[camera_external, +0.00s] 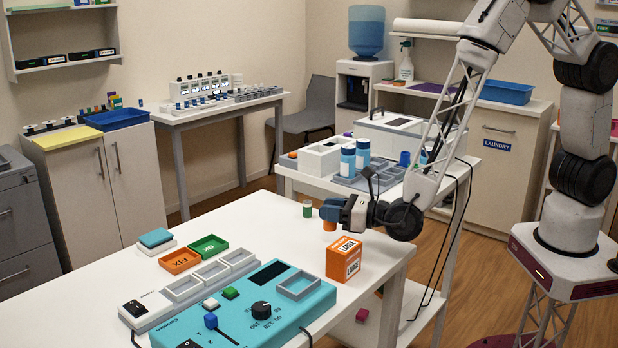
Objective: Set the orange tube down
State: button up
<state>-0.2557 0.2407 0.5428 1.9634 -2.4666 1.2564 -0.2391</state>
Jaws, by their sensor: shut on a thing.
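I cannot tell whether the tube touches the table top. The white table (110,283) has bare room to the left of the gripper.
A green tube (307,209) stands just left of my gripper. An orange box (345,258) stands in front of it. A teal control panel (245,312), an orange tray (179,261) and a green tray (208,247) lie nearer the front. A second bench (300,178) stands behind.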

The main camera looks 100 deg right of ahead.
aim_at(331, 225)
dwell(0.3)
jog(key=shift+f, duration=2.1)
jog(key=shift+f, duration=0.15)
jog(key=o, duration=0.9)
jog(key=shift+s, duration=0.15)
jog(key=v, duration=1.1)
jog(key=shift+s+a, duration=0.15)
jog(key=shift+s, duration=0.2)
